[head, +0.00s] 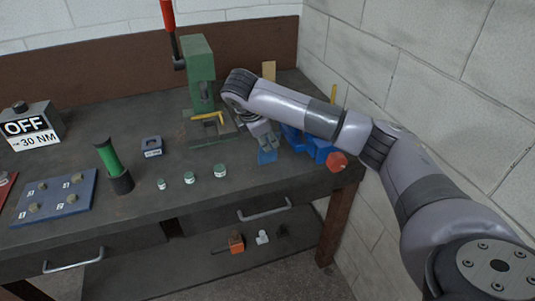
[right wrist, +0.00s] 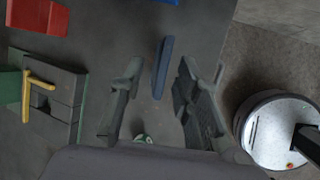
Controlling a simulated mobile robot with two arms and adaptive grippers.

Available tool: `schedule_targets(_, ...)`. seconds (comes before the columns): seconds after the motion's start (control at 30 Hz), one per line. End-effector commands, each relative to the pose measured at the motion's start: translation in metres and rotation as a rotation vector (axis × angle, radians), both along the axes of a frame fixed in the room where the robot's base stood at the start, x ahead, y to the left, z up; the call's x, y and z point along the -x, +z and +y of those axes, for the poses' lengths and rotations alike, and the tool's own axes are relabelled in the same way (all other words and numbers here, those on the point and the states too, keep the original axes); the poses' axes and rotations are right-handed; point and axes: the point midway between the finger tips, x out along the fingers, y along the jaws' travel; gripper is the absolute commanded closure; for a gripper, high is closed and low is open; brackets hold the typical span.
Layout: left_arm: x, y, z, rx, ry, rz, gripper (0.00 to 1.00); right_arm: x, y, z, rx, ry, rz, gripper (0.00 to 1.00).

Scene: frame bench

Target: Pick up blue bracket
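The blue bracket (head: 267,157) lies on the dark workbench, just right of the green press. In the right wrist view it shows as a narrow blue piece (right wrist: 162,67) beyond and between my fingertips. My right gripper (head: 265,141) is just above it in the head view, partly in front of it. In the right wrist view the fingers (right wrist: 153,90) are spread apart with nothing clearly held between them. I cannot tell whether a finger touches the bracket. My left gripper is not in view.
The green press (head: 199,72) with a yellow piece at its base stands left of my right gripper. Blue bins (head: 316,149) and a red part (head: 337,161) are to the right. Several small green-topped jars (head: 220,171) stand in front.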

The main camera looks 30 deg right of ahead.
Motion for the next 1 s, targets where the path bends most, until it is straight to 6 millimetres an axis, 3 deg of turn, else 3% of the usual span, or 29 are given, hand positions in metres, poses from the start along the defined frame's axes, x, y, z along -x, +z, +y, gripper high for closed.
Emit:
schedule_targets(0.03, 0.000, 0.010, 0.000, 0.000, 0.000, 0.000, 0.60, 0.000, -0.004, -0.004, 0.002, -0.002, 0.005, 0.70)
schedule_targets(0.2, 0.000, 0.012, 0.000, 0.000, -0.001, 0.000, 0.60, -0.005, -0.022, -0.011, 0.000, -0.002, 0.001, 0.70)
schedule_targets(0.47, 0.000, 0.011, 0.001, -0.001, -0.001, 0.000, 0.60, -0.006, -0.025, -0.012, 0.001, 0.000, 0.000, 0.70)
schedule_targets(0.9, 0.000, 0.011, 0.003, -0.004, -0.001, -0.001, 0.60, -0.006, -0.025, -0.011, 0.000, 0.000, 0.000, 0.99)
schedule_targets(1.0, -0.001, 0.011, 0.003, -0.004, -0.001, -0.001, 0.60, -0.006, -0.024, -0.011, 0.000, 0.000, 0.000, 1.00)
